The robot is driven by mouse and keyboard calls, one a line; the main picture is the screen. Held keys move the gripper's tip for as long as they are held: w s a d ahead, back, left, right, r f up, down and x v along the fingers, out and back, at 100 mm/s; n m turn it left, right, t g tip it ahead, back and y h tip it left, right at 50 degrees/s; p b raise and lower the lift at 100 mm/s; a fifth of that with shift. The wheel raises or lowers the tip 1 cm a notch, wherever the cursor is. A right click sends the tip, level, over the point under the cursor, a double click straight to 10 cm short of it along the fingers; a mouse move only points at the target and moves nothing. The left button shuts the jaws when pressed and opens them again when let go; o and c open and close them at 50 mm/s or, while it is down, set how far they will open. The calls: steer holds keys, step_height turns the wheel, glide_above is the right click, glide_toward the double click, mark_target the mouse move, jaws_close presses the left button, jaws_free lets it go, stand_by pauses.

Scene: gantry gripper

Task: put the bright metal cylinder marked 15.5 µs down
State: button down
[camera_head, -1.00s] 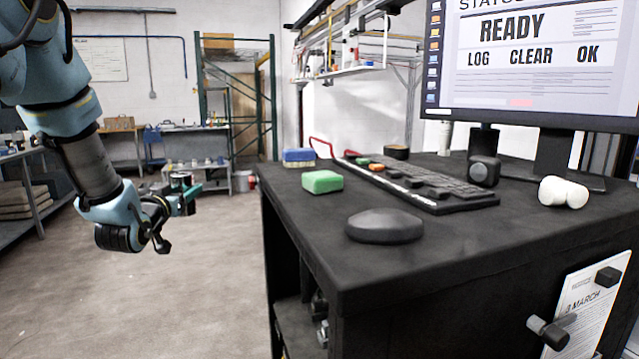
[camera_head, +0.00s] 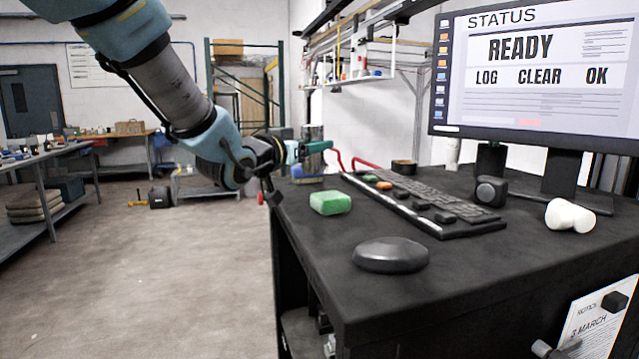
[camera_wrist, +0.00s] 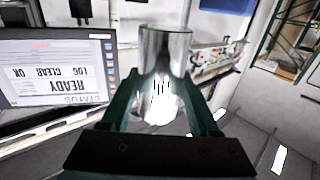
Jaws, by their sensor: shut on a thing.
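A bright metal cylinder (camera_wrist: 165,50) shows between the fingers of my gripper in the wrist view. It is shiny, with dark marks on its side that I cannot read. My gripper (camera_wrist: 160,88) is shut on it, with one green finger on each side. In the head view my gripper (camera_head: 318,147) is at the far left corner of the black desk (camera_head: 335,255), in front of the blue block. I cannot clearly make out the cylinder there, or how far it is above the desk.
A green block (camera_head: 330,202), a dark mouse-like puck (camera_head: 390,255) and a black keyboard (camera_head: 425,200) lie on the desk. A blue block (camera_head: 306,178) is partly hidden behind my gripper. The desk's front left is bare.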

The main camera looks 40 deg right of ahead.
steer(key=shift+f+p, duration=0.65)
steer(key=shift+f, duration=2.5)
steer(key=shift+f, duration=0.1)
steer(key=shift+c, duration=0.6)
jaws_free()
steer(key=b+v, duration=0.4)
steer(key=v, duration=0.8)
